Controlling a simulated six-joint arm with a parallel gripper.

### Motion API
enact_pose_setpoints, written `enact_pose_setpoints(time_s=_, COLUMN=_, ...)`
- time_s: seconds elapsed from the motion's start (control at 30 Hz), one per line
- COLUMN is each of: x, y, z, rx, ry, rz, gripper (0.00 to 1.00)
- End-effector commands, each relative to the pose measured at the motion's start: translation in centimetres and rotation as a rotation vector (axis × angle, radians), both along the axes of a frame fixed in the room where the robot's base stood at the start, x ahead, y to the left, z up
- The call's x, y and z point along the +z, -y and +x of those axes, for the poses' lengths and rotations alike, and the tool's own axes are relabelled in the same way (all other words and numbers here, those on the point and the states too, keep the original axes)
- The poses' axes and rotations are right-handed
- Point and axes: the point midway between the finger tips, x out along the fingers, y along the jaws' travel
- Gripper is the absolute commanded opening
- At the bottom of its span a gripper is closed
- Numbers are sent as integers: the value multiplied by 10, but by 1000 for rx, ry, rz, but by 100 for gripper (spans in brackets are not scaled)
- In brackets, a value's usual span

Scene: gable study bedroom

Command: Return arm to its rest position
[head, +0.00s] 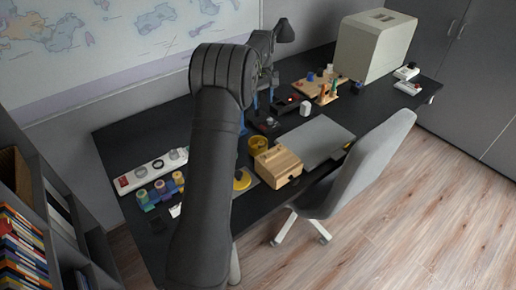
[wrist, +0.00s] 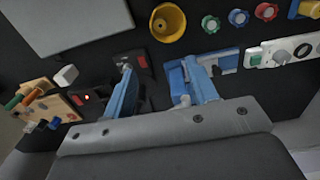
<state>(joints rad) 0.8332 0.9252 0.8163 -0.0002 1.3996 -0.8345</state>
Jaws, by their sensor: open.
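My gripper (wrist: 162,85) shows in the wrist view with its two blue fingers spread apart and nothing between them. It is above the black desk (wrist: 265,90). A blue flat piece (wrist: 227,62) lies behind the right finger, and a dark box with a red patch (wrist: 130,60) lies behind the left one. Whether the fingers touch either cannot be told. In the head view my arm reaches up and over the desk, and hides much of the gripper; parts of the blue fingers show beside it.
On the desk are a grey laptop-like slab (head: 314,140), wooden box (head: 278,166), yellow pot (head: 259,144), white socket strip (head: 150,170), pegged wooden board (head: 318,92) and large beige box (head: 373,46). A grey chair (head: 372,165) stands at the front. A bookshelf (head: 42,220) is at left.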

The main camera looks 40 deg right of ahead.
Motion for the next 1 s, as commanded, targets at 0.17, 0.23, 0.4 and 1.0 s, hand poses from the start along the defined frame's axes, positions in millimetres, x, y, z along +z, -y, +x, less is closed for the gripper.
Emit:
enact_pose_setpoints(time_s=0.17, x=11, y=0, z=0, rx=0, ry=-1, rz=1, gripper=53)
enact_pose_setpoints(time_s=0.23, x=11, y=0, z=0, rx=0, ry=-1, rz=1, gripper=53)
enact_pose_setpoints(time_s=0.4, x=11, y=0, z=0, rx=0, ry=-1, rz=1, gripper=53)
enact_pose_setpoints(time_s=1.0, x=-79, y=-1, z=0, rx=0, ry=-3, rz=3, gripper=53)
